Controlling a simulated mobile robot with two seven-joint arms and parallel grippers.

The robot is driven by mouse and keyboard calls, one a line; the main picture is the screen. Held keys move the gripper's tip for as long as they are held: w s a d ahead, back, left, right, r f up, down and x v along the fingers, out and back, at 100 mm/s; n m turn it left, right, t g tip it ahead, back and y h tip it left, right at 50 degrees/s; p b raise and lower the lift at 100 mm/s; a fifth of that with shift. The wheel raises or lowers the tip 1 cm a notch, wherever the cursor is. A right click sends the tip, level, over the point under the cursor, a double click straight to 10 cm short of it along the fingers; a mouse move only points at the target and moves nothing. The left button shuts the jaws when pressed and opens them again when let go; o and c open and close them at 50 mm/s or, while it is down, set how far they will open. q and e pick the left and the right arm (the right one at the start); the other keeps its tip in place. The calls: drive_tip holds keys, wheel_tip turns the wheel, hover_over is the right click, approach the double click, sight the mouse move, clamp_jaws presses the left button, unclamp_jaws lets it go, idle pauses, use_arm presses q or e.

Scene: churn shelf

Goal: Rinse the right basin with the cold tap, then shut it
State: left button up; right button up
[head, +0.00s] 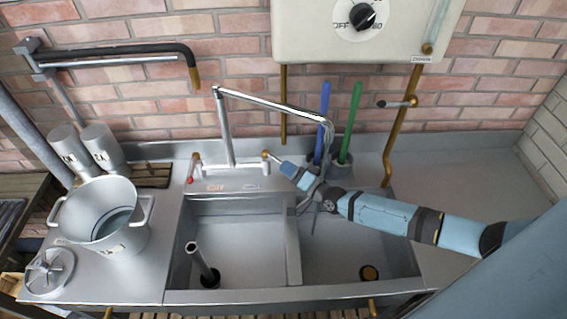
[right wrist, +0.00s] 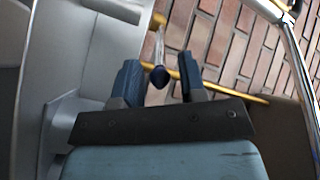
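The steel sink has a left basin (head: 240,235) and a right basin (head: 345,240). The mixer tap has a red-marked handle (head: 190,170) on the left and a brass-ended cold handle (head: 265,156) on the right. Its long spout (head: 270,103) swings right, and its end is partly hidden by my arm. My right gripper (head: 283,166) reaches in from the right beside the cold handle. In the right wrist view the right gripper (right wrist: 159,78) is open, with a dark blue knob (right wrist: 158,77) between its fingers and gaps visible. No clear water stream shows. My left gripper is not in view.
A standpipe (head: 203,262) stands in the left basin; a brass drain (head: 369,272) lies in the right. A large pot (head: 100,220) and lid (head: 48,272) sit at left. Blue (head: 323,140) and green (head: 350,120) handles stand behind the right basin, below a wall heater (head: 300,35).

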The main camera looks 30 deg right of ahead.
sight(277, 161)
drive_tip(key=shift+x, duration=1.4)
drive_tip(key=shift+c, duration=0.5)
clamp_jaws()
